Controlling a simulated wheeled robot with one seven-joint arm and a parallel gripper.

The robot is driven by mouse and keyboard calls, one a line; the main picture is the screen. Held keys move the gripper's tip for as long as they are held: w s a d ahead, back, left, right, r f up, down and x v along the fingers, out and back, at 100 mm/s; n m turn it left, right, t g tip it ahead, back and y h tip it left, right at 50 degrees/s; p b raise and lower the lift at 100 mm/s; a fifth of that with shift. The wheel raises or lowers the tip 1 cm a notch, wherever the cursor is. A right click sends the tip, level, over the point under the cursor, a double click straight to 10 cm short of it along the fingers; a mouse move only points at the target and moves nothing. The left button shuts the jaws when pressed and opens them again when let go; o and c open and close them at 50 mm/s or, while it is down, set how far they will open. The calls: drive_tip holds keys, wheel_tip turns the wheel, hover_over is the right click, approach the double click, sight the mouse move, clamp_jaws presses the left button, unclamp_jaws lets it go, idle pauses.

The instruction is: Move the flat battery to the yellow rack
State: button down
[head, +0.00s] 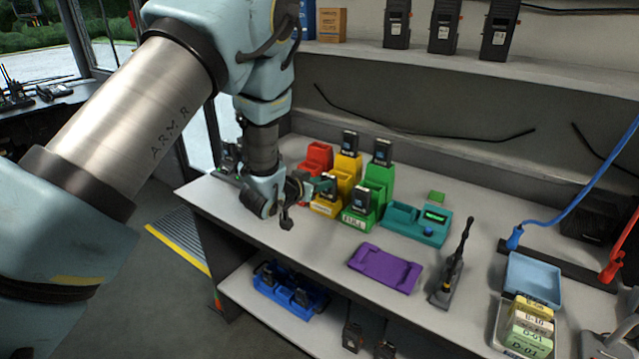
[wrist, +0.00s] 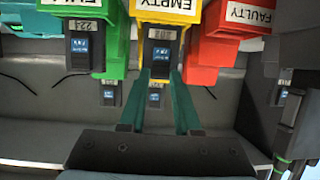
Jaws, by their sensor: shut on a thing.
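The yellow rack (head: 347,165) stands on the counter between the red and green racks. In the wrist view its EMPTY label (wrist: 170,8) is at the top. My gripper (head: 322,186) is at the front of the yellow rack, and its teal fingers (wrist: 160,75) are shut on a dark battery with a small lit screen (wrist: 162,52). That battery is right at the rack's front; I cannot tell whether it is fully seated. Another dark battery (head: 350,143) stands in the rack's back part. My fingers hide part of the rack's front in the head view.
The green FULL rack (head: 373,190) holds batteries at back (head: 382,150) and front (head: 361,199). The red FAULTY rack (head: 317,155) is close on the left.

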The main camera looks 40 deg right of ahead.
drive_tip(key=shift+f+b, duration=0.25)
drive_tip(key=shift+b, duration=0.05)
drive_tip(key=c, duration=0.5)
unclamp_jaws()
drive_tip(key=shift+c, duration=0.2)
drive_tip(key=b+v, duration=0.3)
drive_tip(key=v, duration=0.8)
